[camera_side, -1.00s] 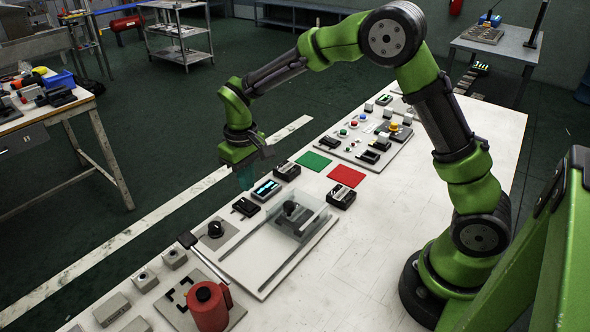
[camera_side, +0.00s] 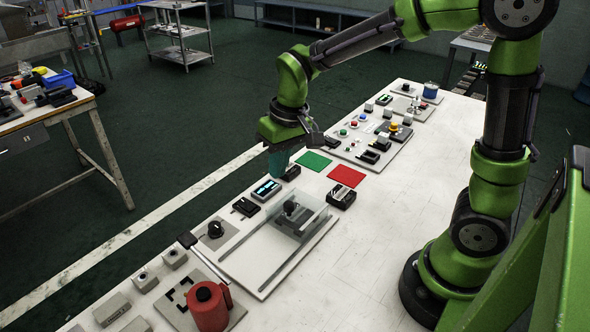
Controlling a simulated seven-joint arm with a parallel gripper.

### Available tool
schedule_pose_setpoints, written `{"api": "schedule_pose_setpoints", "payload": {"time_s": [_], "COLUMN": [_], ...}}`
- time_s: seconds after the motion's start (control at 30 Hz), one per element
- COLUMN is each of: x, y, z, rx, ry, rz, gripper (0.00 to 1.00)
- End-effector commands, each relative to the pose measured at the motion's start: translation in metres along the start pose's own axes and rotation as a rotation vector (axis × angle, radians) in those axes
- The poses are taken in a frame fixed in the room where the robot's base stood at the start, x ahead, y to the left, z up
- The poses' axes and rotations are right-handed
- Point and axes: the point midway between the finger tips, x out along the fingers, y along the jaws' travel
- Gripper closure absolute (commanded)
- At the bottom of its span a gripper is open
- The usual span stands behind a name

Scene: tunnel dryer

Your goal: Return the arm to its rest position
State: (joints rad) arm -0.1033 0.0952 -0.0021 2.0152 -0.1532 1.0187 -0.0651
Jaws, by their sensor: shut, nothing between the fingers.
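My gripper (camera_side: 280,165) is at the end of the green arm, over the far left edge of the white table (camera_side: 420,200). Its teal fingers point down and it is shut with nothing in it. It hangs near a small black block (camera_side: 290,172), which it partly hides, and left of the green square (camera_side: 313,163). Whether the fingertips clear the table is hard to tell.
The tunnel unit with a clear cover (camera_side: 300,213) stands mid-table. A small display (camera_side: 266,190), a red square (camera_side: 347,176) and a black dial (camera_side: 215,229) are near it. A button panel (camera_side: 385,140) is behind, a red canister (camera_side: 208,306) in front. The table's right part is clear.

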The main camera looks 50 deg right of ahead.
Motion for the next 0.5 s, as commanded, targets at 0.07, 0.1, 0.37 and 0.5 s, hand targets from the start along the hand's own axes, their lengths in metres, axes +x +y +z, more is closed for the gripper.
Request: {"api": "schedule_pose_setpoints", "payload": {"time_s": [0.07,0.1,0.37,0.5], "x": [-0.025,-0.034,-0.077,-0.090], "y": [0.006,0.009,0.025,0.030], "z": [0.021,0.031,0.091,0.108], "rx": [0.036,0.053,0.138,0.154], "ry": [0.064,0.093,0.291,0.373], "rz": [-0.034,-0.050,-0.147,-0.178], "gripper": [1.00,1.00,1.00,1.00]}}
